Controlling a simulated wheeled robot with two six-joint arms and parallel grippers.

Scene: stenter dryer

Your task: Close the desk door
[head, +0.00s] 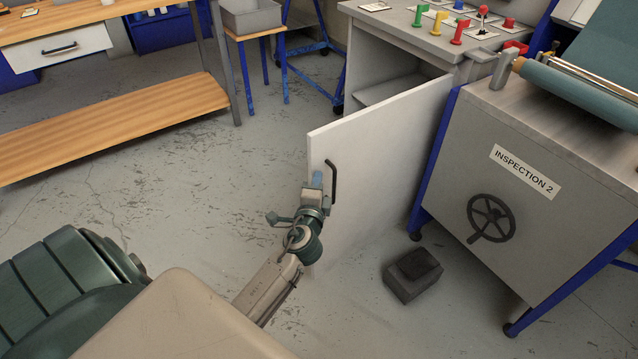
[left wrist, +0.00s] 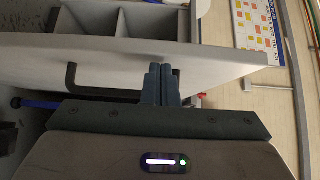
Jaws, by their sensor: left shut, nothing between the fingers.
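The desk door (head: 375,150) is a white panel standing open from the grey desk (head: 400,35), whose inside shows behind it. A dark bar handle (head: 331,182) is on the door face near its free edge. My left gripper (head: 317,180) is shut and empty, in front of this face and just left of the handle. In the left wrist view, the closed fingers (left wrist: 160,85) point at the door panel (left wrist: 130,65), with the handle (left wrist: 71,76) to their left. I cannot tell whether the fingertips touch the panel. My right gripper is not in view.
The Inspection 2 machine (head: 540,190) with a handwheel stands right of the door. A dark grey block (head: 413,275) lies on the floor between them. A wooden workbench (head: 110,120) is at the left. The floor left of the door is clear.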

